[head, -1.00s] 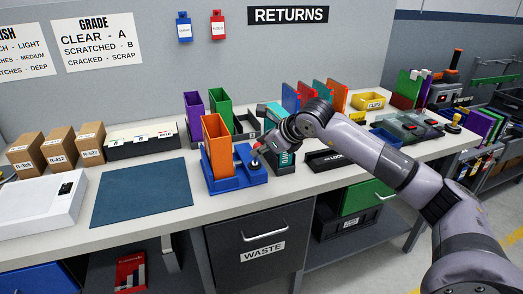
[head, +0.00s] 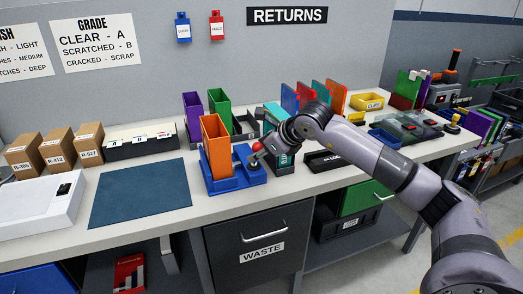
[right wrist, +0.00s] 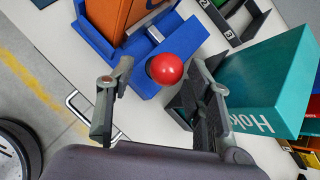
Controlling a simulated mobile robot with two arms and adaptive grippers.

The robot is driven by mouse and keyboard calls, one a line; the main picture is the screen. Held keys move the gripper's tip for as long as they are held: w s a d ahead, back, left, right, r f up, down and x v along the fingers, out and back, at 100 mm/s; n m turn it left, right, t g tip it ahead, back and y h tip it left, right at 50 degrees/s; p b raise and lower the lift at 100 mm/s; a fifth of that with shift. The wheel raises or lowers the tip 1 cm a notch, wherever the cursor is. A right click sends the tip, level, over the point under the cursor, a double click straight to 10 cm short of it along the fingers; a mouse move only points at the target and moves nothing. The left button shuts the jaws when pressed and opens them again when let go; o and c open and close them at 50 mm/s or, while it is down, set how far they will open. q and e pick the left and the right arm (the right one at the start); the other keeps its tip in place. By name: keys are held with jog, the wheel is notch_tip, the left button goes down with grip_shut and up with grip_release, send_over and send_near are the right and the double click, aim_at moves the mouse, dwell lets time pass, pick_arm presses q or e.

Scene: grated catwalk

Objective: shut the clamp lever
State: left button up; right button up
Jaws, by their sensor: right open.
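The clamp is on a blue fixture (head: 232,183) that holds an upright orange case (head: 216,146) on the bench. The clamp lever's red ball knob (head: 257,147) shows at the fixture's right side. In the right wrist view the knob (right wrist: 165,68) is round and near, with a metal clamp piece (right wrist: 154,35) beyond it. My right gripper (right wrist: 158,88) is open, one finger on each side of the knob's near side, with gaps visible between the knob and both fingers. The lever's shaft is hidden behind the knob. My left gripper is not in view.
A teal box (right wrist: 272,85) stands close to the right finger in the wrist view. Purple (head: 194,115) and green (head: 219,108) cases stand behind the fixture. A blue mat (head: 140,194) lies clear to the left. A black tray (head: 325,160) is to the right.

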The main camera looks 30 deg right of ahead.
jog(key=shift+r, duration=0.1)
jog(key=v, duration=1.2)
